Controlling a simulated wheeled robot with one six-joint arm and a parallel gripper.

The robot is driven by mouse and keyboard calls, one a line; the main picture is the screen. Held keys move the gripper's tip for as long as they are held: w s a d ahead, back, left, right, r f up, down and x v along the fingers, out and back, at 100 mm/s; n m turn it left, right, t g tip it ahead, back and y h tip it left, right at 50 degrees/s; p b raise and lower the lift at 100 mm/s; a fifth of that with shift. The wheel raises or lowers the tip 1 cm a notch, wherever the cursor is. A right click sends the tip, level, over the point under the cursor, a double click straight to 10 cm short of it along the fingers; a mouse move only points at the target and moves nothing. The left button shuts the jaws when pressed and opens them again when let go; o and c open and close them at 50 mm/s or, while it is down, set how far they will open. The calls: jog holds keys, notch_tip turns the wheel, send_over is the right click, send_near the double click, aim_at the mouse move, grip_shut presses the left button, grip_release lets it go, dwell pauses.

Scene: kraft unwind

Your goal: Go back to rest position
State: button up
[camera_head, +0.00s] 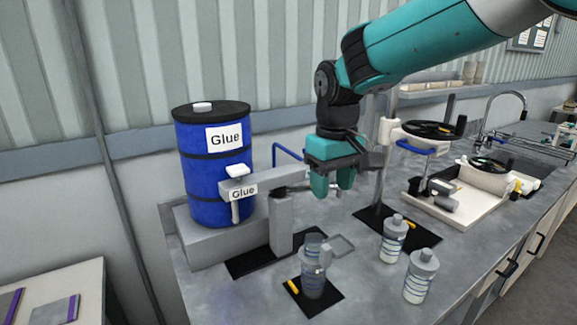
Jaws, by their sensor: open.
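My gripper (333,184) hangs at the end of my teal arm (420,50), pointing down above the grey counter. Its two teal fingers are apart, with nothing seen between them. It is to the right of the glue dispenser's grey post (282,222) and above the clear container (314,268). I cannot tell exactly how far it is from the post.
A blue glue drum (215,172) stands behind the dispenser. Two grey-capped bottles, one near (420,277) and one farther (393,239), stand on the right. A kraft roll unit (482,180) and a sink (530,168) lie farther back. A side table (90,285) is at lower left.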

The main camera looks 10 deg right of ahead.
jog(key=s+a+n+y, duration=0.1)
jog(key=s+a+y, duration=0.1)
jog(key=s, duration=1)
jog(key=s+a+f+n+y, duration=0.1)
jog(key=s+a+n+y, duration=0.1)
jog(key=s, duration=0.9)
jog(key=shift+s+a+f, duration=0.15)
jog(key=shift+s+a, duration=0.25)
jog(key=shift+a, duration=0.05)
